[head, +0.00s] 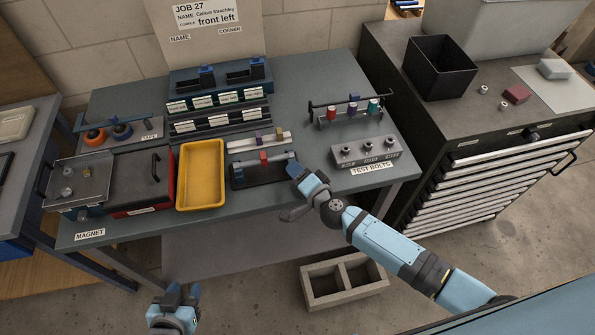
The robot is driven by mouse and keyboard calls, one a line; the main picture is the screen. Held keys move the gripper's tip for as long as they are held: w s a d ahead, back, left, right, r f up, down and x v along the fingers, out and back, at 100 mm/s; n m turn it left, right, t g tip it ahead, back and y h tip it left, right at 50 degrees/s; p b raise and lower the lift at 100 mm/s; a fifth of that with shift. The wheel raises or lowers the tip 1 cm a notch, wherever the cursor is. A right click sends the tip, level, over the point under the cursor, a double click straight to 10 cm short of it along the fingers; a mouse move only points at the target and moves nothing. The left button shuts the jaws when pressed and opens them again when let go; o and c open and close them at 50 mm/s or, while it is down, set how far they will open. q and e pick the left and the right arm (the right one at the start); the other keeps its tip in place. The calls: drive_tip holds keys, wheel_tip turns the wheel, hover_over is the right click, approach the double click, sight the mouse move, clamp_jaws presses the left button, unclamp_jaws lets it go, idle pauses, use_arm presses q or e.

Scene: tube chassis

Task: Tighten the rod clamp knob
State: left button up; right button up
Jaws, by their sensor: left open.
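A dark fixture (262,174) lies near the middle of the table, with a grey rod along its top and a small red clamp (264,158) on the rod. I cannot make out a separate knob on the clamp at this size. My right gripper (297,170) is at the right end of this fixture, close to the rod end; contact and the gap between its fingers are unclear. My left gripper (183,291) is open and empty, low in front of the table and well away from the fixture.
A yellow tray (219,146) stands left of the fixture. A pale rail with purple and yellow blocks (258,141) lies behind it. The test bolts block (366,153) and a rod rack (347,107) are to the right. A concrete block (343,294) sits on the floor.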

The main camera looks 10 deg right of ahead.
drive_tip(key=shift+o, duration=0.9)
drive_tip(key=v, duration=1.3)
drive_tip(key=shift+s, duration=0.4)
drive_tip(key=shift+r, duration=0.15)
